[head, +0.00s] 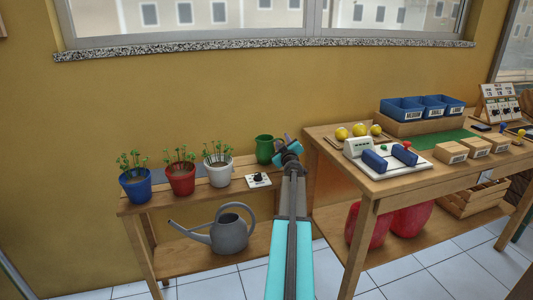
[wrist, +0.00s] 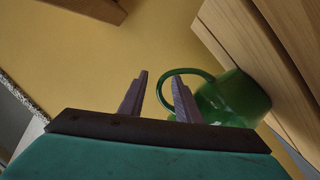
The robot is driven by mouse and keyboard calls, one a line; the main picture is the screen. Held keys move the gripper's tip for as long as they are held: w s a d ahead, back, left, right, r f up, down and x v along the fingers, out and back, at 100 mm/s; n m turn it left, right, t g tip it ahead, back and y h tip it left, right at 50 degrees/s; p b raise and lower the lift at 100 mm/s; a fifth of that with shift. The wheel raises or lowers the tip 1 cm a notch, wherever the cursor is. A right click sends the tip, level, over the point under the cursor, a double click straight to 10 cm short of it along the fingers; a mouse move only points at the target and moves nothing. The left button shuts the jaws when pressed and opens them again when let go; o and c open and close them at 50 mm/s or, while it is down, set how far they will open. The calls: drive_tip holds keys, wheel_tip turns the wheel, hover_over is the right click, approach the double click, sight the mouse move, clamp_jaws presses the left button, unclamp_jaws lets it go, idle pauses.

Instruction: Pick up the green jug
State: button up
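The green jug (head: 264,150) stands at the right end of the low wooden bench, against the wall. In the wrist view, its body (wrist: 238,100) is at the right and its looped handle points left towards my gripper (wrist: 160,78). The two fingers are apart. The outer curve of the handle shows between them, and the right finger overlaps the loop. I cannot tell whether either finger touches it. In the head view, my gripper (head: 284,143) is just right of the jug. The lower part of the jug is partly hidden by my finger in the wrist view.
On the bench (head: 198,198) stand blue (head: 136,188), red (head: 181,180) and white (head: 218,173) plant pots and a small switch box (head: 258,180). A grey watering can (head: 229,233) is on the lower shelf. A higher, loaded worktable (head: 375,185) stands close at the right.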

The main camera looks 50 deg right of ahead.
clamp_jaws()
drive_tip(key=shift+r, duration=0.2)
idle(0.6)
drive_tip(key=shift+r+p, duration=1.55)
drive_tip(key=shift+r, duration=0.15)
drive_tip(key=s+d+r+p+v, duration=0.1)
drive_tip(key=p+v, duration=0.1)
drive_tip(key=v, duration=1.3)
drive_tip(key=shift+s+p, duration=0.35)
drive_tip(key=shift+s, duration=0.1)
drive_tip(key=shift+s+a+r, duration=0.1)
